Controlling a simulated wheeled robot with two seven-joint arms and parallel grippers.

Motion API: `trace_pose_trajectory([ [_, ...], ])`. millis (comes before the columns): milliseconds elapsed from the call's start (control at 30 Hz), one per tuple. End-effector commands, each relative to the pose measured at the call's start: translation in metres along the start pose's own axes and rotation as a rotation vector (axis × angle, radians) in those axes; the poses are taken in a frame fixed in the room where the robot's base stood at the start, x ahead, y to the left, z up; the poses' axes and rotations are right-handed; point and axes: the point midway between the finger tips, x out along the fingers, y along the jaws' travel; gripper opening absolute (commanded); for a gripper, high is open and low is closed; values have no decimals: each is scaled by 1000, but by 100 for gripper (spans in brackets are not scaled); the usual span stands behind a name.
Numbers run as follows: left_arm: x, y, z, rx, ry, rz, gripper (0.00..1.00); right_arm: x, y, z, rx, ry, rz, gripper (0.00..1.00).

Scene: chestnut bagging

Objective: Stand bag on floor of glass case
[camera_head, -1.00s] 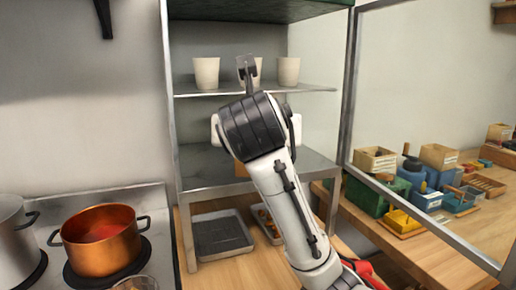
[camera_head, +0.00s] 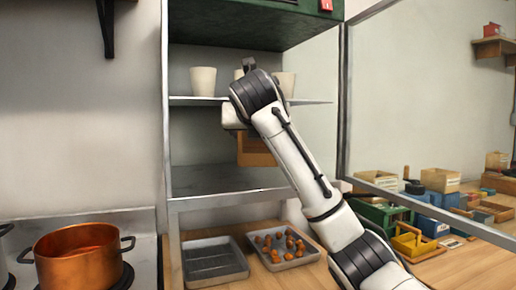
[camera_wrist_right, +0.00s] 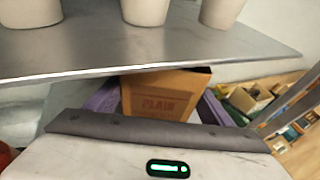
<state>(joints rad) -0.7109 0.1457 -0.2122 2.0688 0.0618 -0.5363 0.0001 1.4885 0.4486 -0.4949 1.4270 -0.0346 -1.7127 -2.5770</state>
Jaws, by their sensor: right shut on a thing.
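A brown bag with red lettering (camera_wrist_right: 165,97) is between the purple fingers of my right gripper (camera_wrist_right: 160,105) in the wrist view. In the head view the bag (camera_head: 256,150) shows below my right wrist, which hides part of it and the fingers. The bag is roughly upright. It is below the glass case's upper shelf (camera_head: 185,101) and appears above its metal floor (camera_head: 215,182). I cannot tell how far inside the case it is. My left gripper is out of view.
Pale cups (camera_head: 203,80) stand on the upper shelf. Below the case are an empty tray (camera_head: 215,262) and a tray of chestnuts (camera_head: 290,262). A copper pot (camera_head: 80,262) is at left. The case floor left of the bag is clear.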

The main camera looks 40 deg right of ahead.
Motion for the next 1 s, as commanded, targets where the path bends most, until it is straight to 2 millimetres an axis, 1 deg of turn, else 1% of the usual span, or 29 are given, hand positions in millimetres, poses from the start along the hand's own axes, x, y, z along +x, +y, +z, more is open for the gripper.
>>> trace_pose_trajectory([
  [233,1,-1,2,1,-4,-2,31,17,0,7,1,-2,1,45],
  [300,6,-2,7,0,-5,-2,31,21,0,-7,-1,-2,2,45],
  [433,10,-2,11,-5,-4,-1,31,27,0,-26,-1,-3,1,45],
  [667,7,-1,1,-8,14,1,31,26,0,-27,1,-4,1,45],
  [833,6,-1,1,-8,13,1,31,28,0,-30,0,-4,0,45],
  [867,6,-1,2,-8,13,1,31,28,0,-31,0,-1,0,78],
  [933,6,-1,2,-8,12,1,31,28,0,-31,0,-1,1,90],
  [967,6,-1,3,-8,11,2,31,28,0,-31,0,-1,1,94],
  [1000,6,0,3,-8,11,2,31,28,0,-31,0,-1,1,94],
])
